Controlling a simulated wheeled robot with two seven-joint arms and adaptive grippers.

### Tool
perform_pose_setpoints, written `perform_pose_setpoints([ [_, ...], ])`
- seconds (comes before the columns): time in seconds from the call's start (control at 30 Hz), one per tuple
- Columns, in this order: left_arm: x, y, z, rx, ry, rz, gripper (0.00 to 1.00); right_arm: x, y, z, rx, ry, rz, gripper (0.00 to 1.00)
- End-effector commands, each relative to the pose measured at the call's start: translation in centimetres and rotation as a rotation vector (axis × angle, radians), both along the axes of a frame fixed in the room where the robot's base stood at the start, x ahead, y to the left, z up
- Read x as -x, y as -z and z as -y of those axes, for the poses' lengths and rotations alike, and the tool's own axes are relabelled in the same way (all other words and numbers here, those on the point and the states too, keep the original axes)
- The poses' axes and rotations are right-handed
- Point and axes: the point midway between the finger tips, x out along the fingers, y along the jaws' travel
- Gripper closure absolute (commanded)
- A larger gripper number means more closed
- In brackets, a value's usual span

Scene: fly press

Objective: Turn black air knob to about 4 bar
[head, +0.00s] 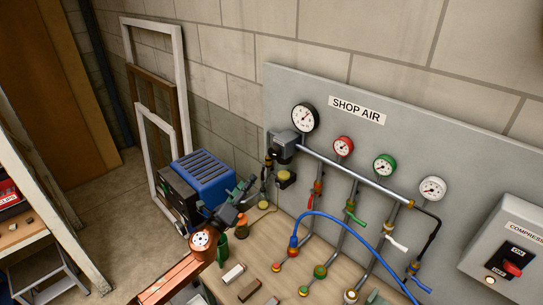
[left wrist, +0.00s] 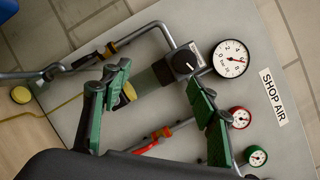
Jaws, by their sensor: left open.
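The black air knob (left wrist: 185,61) sits on the regulator, with a pale line on its face; the regulator's dark grey head (head: 286,143) shows at the left end of the pipe in the head view. The large black-rimmed gauge (head: 304,118) is just above it, and also shows in the left wrist view (left wrist: 231,58). Its red needle shows, but I cannot read it surely. My left gripper (head: 250,188) is open and empty, to the lower left of the regulator. In the left wrist view its green-padded fingers (left wrist: 160,76) are spread, apart from the knob. My right gripper is out of view.
Red (head: 344,146), green (head: 385,165) and white (head: 432,188) gauges line the grey panel (head: 405,120). A blue hose (head: 345,221) arches below them. A blue machine (head: 203,177) stands left of my gripper. A compressor switch box (head: 507,255) is at right.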

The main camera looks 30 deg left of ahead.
Motion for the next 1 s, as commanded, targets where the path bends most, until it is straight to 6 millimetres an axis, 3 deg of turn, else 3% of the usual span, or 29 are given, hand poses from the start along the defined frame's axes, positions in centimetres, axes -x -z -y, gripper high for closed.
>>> perform_pose_setpoints([
  [0.03, -1.3, -2.0, 0.6, -0.154, 0.041, 0.023, 0.46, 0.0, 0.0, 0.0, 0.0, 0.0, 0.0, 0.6],
  [0.13, -3.2, -4.3, 1.8, -0.446, 0.114, 0.047, 0.46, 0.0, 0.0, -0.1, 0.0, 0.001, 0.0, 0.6],
  [0.3, -5.1, -6.0, 2.0, -0.812, 0.186, 0.047, 0.46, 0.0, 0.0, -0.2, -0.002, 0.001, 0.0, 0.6],
  [0.4, -5.7, -6.3, 1.7, -0.935, 0.208, 0.037, 0.46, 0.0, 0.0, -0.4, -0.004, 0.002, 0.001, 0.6],
  [0.63, -7.2, -6.5, 1.9, -1.008, 0.222, 0.03, 0.46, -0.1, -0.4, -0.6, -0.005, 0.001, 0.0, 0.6],
  [1.0, -12.3, -6.5, 3.7, -1.003, 0.22, 0.031, 0.46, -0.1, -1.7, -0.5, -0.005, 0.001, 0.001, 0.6],
])
